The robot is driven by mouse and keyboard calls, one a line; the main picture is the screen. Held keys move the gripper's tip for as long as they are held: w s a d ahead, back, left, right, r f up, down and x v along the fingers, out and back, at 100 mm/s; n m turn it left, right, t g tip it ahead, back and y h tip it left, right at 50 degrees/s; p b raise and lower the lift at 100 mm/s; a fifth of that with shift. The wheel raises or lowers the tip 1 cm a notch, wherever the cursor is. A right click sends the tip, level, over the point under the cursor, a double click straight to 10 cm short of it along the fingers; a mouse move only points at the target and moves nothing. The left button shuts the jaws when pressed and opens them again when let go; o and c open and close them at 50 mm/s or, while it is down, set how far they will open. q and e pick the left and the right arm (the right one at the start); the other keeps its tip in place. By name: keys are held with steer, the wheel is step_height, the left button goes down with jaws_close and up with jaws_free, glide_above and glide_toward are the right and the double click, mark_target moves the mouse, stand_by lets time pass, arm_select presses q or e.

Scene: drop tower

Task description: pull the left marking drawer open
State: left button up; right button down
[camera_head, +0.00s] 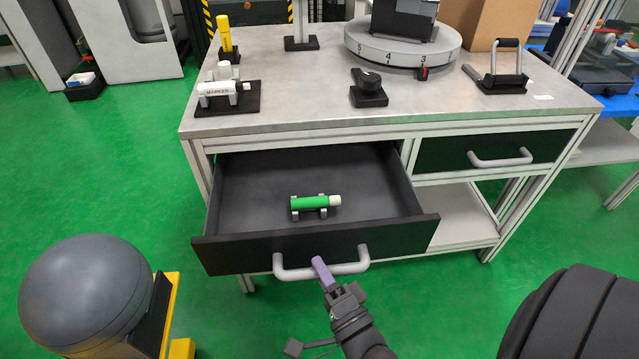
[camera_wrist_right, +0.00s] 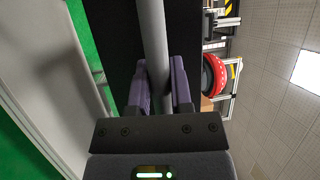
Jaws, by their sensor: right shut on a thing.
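The left marking drawer (camera_head: 230,254) is pulled out from the workbench, and its dark inside shows. A green marker with a pale end (camera_head: 309,203) lies on small grey holders in it. The drawer's grey bar handle (camera_head: 292,273) is on its front. My right gripper (camera_head: 321,268) is at the middle of that handle, its purple fingers shut on the bar. In the right wrist view the handle bar (camera_wrist_right: 152,40) runs between the purple fingers (camera_wrist_right: 160,85). My left gripper does not show in either view.
The right drawer (camera_head: 450,152) is shut. On the grey benchtop (camera_head: 300,95) stand a white marker on a stand (camera_head: 222,90), a yellow marker (camera_head: 225,35), a black knob (camera_head: 369,85), a numbered turntable (camera_head: 400,48) and a handled block (camera_head: 503,70).

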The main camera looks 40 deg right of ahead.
steer(key=s+a+p, duration=0.1)
steer(key=s+a, duration=0.2)
steer(key=s, duration=0.3)
steer(key=shift+a, duration=0.35)
steer(key=c, duration=0.7)
jaws_free()
steer(key=shift+o, duration=0.8)
steer(key=shift+f, duration=0.1)
